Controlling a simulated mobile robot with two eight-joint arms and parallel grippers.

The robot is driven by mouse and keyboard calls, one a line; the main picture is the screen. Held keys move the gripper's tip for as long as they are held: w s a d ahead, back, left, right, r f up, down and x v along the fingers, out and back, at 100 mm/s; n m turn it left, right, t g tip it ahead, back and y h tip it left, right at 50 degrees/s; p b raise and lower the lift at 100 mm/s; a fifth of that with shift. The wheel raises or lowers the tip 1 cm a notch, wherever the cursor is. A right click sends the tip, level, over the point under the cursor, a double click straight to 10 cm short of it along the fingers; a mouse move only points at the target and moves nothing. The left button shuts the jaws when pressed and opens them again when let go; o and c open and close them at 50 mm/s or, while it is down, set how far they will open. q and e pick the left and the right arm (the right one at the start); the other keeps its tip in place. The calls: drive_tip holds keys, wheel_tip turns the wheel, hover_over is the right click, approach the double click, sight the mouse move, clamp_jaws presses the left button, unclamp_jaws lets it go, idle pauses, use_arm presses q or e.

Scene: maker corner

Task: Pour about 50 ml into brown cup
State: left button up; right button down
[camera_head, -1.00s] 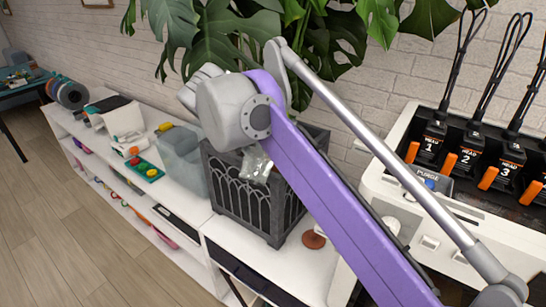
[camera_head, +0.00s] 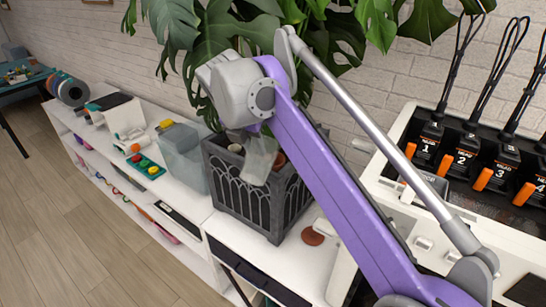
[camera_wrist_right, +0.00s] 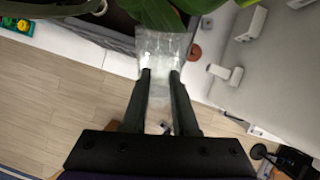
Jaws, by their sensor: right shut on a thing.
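My right gripper (camera_wrist_right: 160,76) is shut on a clear, see-through container (camera_wrist_right: 160,52). In the head view the container (camera_head: 260,158) hangs below my arm, in front of the upper part of the dark planter. I cannot tell how much liquid is in it. In the head view my arm hides the gripper's fingers. A small reddish-brown round thing (camera_head: 312,236) sits on the white shelf right of the planter; it also shows in the right wrist view (camera_wrist_right: 196,50). It looks low, and I cannot tell whether it is the brown cup. My left gripper is not in view.
The dark grey arched planter (camera_head: 238,197) holds a large leafy plant (camera_head: 215,35). A translucent bin (camera_head: 183,160) and a green tray with coloured knobs (camera_head: 146,166) stand to its left. A white machine with numbered heads (camera_head: 440,215) stands at the right.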

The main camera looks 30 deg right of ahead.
idle(0.3)
drive_tip(key=shift+w+d+r+g+y+p, duration=0.3)
drive_tip(key=shift+d+r+g+y+p, duration=0.15)
drive_tip(key=shift+p, duration=0.3)
idle(1.3)
